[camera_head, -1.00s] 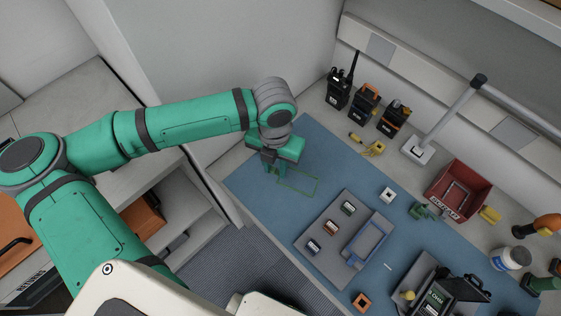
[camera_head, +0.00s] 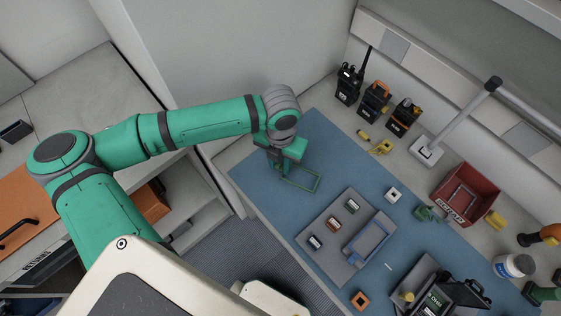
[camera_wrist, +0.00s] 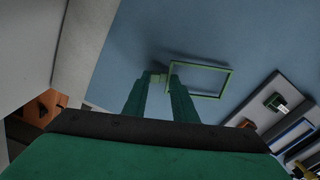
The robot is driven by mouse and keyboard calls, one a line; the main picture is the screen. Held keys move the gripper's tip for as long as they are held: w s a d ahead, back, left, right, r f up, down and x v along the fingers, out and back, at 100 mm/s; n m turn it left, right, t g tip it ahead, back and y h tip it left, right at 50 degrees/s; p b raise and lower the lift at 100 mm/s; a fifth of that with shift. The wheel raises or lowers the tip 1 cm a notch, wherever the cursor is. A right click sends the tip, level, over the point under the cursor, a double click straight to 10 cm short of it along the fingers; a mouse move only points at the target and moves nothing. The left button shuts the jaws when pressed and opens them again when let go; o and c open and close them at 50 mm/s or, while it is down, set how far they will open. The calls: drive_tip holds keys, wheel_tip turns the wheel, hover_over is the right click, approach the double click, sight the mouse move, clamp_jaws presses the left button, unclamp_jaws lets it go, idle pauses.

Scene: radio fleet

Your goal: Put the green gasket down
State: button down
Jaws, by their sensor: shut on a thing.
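The green gasket (camera_head: 298,186) is a thin rectangular frame over the left end of the blue mat (camera_head: 345,160). In the wrist view it also shows as a green frame (camera_wrist: 203,66) reaching right from the fingertips. My gripper (camera_head: 277,170) is shut on the gasket's left end, and its fingertips also show in the wrist view (camera_wrist: 164,76). The gasket looks roughly level and close to the mat. I cannot tell whether it touches the mat. The held end is partly hidden by the fingers.
A grey tray (camera_head: 338,262) with small modules and a blue frame (camera_head: 370,240) lies to the right. Several radios (camera_head: 375,100) stand at the back. A red bin (camera_head: 466,190) and an open black case (camera_head: 450,295) are further right. Mat around the gasket is clear.

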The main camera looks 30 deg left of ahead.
drive_tip(key=shift+f, duration=0.25)
drive_tip(key=shift+w+f, duration=0.15)
drive_tip(key=shift+f, duration=0.1)
drive_tip(key=c, duration=1.4)
unclamp_jaws()
drive_tip(key=shift+a, duration=0.1)
drive_tip(key=shift+c, duration=0.2)
drive_tip(key=shift+r, duration=0.15)
drive_tip(key=shift+r, duration=0.3)
wheel_tip(320, 180, up, 12)
drive_tip(key=shift+r, duration=0.2)
